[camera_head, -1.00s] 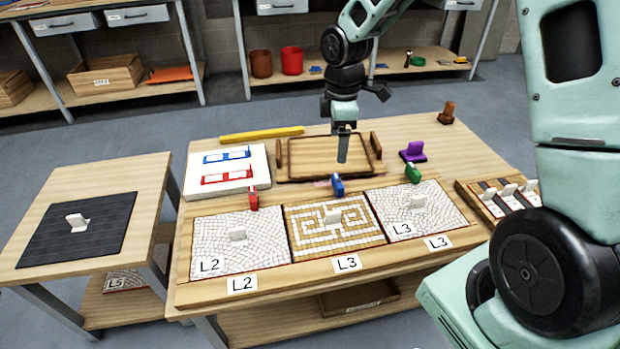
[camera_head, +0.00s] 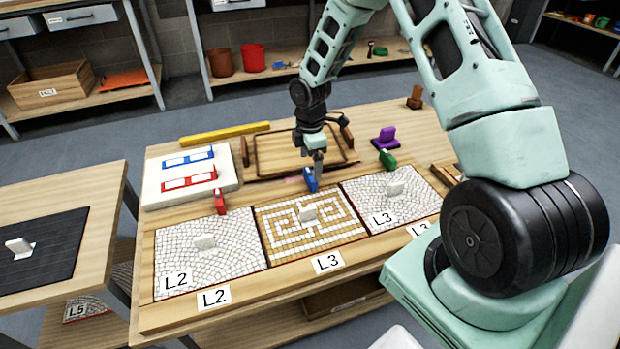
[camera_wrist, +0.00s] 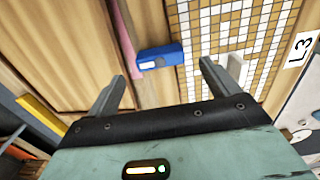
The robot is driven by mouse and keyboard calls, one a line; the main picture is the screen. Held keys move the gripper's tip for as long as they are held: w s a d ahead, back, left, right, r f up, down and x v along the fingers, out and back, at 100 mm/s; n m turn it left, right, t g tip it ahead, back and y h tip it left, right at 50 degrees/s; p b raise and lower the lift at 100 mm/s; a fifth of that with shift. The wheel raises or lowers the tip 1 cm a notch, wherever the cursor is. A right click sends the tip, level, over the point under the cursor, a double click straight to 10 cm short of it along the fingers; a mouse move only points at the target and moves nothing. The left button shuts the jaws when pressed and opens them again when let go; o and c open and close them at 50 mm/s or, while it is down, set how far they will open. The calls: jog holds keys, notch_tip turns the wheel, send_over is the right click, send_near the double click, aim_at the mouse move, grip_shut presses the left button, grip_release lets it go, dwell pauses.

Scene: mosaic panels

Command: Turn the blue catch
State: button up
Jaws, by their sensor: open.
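The blue catch (camera_head: 310,179) stands at the back edge of the middle mosaic panel (camera_head: 310,219), which has a tan and white maze pattern. In the wrist view the blue catch (camera_wrist: 160,57) lies ahead of and between the two fingers, with a gap to each. My gripper (camera_head: 318,165) is open and points down just behind and above the catch; its fingers also show in the wrist view (camera_wrist: 160,80). Nothing is seen between the fingertips.
A red catch (camera_head: 220,201) and a green catch (camera_head: 387,159) stand behind the neighbouring white panels. A wooden tray (camera_head: 300,152) lies behind my gripper. A white board (camera_head: 190,177) with blue and red frames is at left, and a purple piece (camera_head: 385,138) at right.

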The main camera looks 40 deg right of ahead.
aim_at(310, 174)
notch_tip(310, 174, down, 6)
jog(key=shift+b, duration=0.4)
jog(key=shift+c, duration=0.4)
jog(key=c, duration=0.9)
